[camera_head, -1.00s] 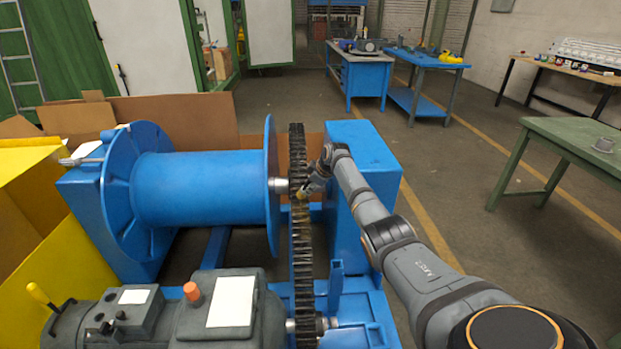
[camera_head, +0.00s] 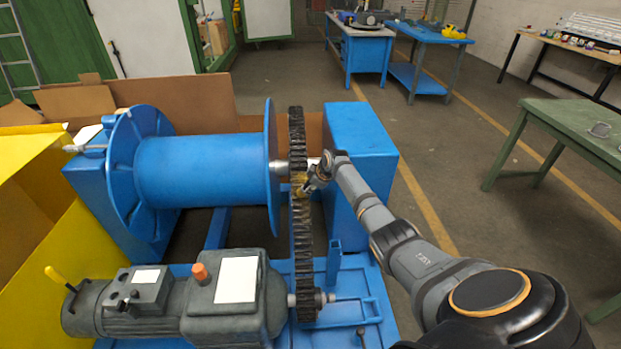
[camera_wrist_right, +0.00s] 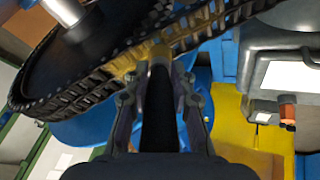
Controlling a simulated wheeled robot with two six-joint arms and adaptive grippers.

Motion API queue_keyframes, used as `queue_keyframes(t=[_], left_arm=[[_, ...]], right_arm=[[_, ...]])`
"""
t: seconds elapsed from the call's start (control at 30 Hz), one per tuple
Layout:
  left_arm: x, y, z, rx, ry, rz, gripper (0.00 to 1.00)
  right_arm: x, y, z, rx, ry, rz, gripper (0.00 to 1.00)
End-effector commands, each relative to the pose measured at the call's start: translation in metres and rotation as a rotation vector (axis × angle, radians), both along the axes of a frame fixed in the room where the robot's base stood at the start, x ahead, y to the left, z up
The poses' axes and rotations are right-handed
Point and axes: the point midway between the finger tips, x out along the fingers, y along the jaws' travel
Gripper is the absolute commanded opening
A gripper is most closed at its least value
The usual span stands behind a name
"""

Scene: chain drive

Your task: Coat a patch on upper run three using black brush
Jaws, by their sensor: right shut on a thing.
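The dark chain (camera_head: 304,240) runs from the large sprocket beside the blue drum down to the small sprocket at the motor shaft. My right gripper (camera_head: 308,187) is at the chain's upper part. In the right wrist view, the gripper (camera_wrist_right: 158,100) is shut on the black brush (camera_wrist_right: 158,115), whose yellowish tip (camera_wrist_right: 160,52) points at the chain and seems to touch it. Yellow coating (camera_wrist_right: 125,65) shows on the chain links on both sides of the tip. In the head view, a yellowish patch (camera_head: 298,178) shows beside the gripper. My left gripper is not in view.
The blue drum (camera_head: 205,175) stands left of the chain, and a blue housing (camera_head: 362,150) stands right of it. The grey motor (camera_head: 200,310) sits in front. A green table (camera_head: 570,135) is at the right. Open floor lies between the housing and the table.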

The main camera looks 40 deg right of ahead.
Motion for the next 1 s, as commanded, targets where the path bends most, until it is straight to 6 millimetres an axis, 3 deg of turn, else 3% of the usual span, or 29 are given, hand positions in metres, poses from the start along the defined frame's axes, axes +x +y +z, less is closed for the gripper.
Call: queue_keyframes(t=[0.03,0.37,0.63,1.0], left_arm=[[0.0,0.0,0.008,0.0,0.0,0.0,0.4],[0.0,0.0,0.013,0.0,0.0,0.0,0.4],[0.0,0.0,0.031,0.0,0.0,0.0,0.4],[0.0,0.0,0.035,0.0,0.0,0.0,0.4]], right_arm=[[-0.004,0.002,0.0,0.0,0.003,0.001,0.0],[-0.011,0.007,-0.01,0.001,-0.001,0.0,0.0],[-0.028,0.017,-0.024,0.001,0.002,0.001,0.0],[-0.035,0.022,-0.032,0.001,-0.001,0.0,0.0]])
